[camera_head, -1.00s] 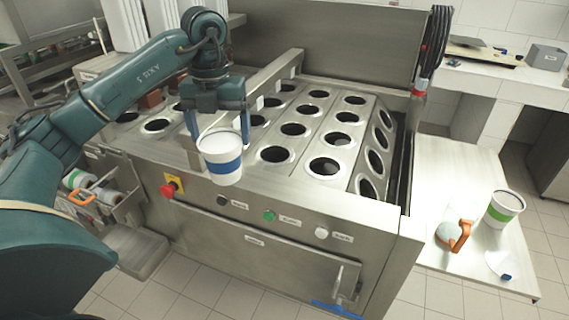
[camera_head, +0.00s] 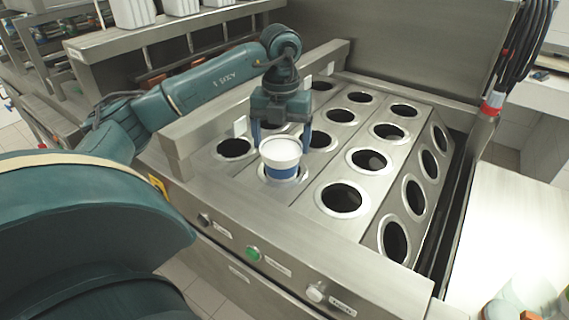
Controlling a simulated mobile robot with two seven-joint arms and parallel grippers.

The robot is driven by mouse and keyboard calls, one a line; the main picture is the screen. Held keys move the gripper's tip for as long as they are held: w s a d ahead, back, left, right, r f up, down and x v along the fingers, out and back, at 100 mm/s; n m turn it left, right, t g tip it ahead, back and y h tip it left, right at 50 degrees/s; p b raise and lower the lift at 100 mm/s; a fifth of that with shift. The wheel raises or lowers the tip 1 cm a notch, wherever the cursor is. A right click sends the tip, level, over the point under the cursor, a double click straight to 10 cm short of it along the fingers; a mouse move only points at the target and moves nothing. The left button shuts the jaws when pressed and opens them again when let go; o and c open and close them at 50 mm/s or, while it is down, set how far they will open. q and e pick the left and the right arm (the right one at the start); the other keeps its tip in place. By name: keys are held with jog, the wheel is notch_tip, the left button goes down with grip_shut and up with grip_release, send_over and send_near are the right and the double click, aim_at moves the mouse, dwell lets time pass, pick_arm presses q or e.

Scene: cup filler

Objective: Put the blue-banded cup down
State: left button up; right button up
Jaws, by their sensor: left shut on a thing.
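The blue-banded cup (camera_head: 281,158) is white with a blue band and stands upright. My left gripper (camera_head: 281,142) is above it, shut on the cup with one finger on each side. The cup is at a front round hole of the steel filler top (camera_head: 240,187). The hole's rim shows around the cup's lower part, and the cup's bottom is hidden. I cannot tell whether it rests in the hole. My right gripper is not in view.
Several empty round holes surround the cup, including one at front right (camera_head: 342,198) and one at left (camera_head: 235,148). A raised steel rail (camera_head: 250,88) runs behind left. Buttons, one green (camera_head: 254,253), line the front. A pale side table (camera_head: 510,225) is at right.

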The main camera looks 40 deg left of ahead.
pick_arm(q)
notch_tip(320, 180, down, 5)
jog(key=shift+f, duration=0.1)
jog(key=o, duration=1.5)
notch_tip(320, 180, up, 12)
jog(key=shift+r+p, duration=0.1)
jog(key=shift+p, duration=0.4)
